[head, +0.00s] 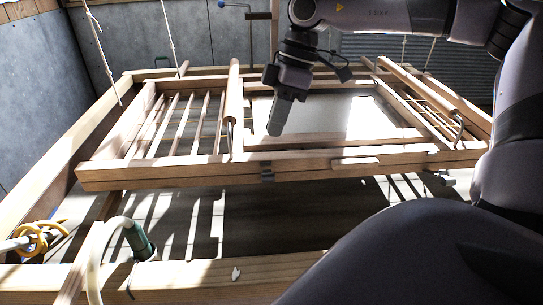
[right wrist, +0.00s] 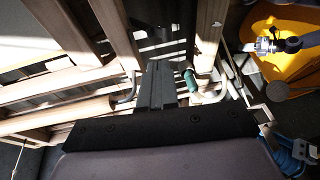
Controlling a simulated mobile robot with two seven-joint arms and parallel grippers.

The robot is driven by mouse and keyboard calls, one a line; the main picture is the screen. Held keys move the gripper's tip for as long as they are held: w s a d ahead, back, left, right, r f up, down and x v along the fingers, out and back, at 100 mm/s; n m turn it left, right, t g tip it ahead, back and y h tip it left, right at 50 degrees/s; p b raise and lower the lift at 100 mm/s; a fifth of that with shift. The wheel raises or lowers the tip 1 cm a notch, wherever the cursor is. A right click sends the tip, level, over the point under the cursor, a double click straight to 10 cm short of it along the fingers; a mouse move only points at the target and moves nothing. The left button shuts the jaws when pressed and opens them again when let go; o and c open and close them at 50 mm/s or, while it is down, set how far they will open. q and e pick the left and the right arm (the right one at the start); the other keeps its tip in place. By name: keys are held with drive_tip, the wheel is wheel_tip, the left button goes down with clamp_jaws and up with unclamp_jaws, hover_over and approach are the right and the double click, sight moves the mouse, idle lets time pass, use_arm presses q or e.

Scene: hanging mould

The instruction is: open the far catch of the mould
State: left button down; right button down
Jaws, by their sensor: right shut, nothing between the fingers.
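The wooden mould (head: 180,172) hangs level on ropes, with a pale sheet area (head: 335,115) inside its frame and slatted sections at both sides. I cannot make out the far catch; my right arm and gripper cover part of the far rail. My right gripper (head: 275,128) is shut and empty, pointing down over the left part of the pale area. In the right wrist view its closed fingers (right wrist: 158,85) lie between wooden bars and bent metal handles. My left gripper is not in view.
A wooden roller bar with a bent metal handle (head: 230,138) stands left of my right gripper; another handle (head: 459,130) is at the right. A green-ended hose (head: 140,241) rests by the near beam (head: 210,272). Ropes (head: 170,38) hang at the back left.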

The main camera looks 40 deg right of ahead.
hover_over(267, 181)
drive_tip(key=w+d, duration=0.1)
drive_tip(key=d, duration=0.1)
wheel_tip(267, 181, down, 6)
drive_tip(key=shift+d+r, duration=0.15)
drive_tip(key=shift+r, duration=0.1)
drive_tip(key=shift+s+f+p, duration=0.15)
drive_tip(key=shift+f+p, duration=0.15)
drive_tip(key=shift+f, duration=0.55)
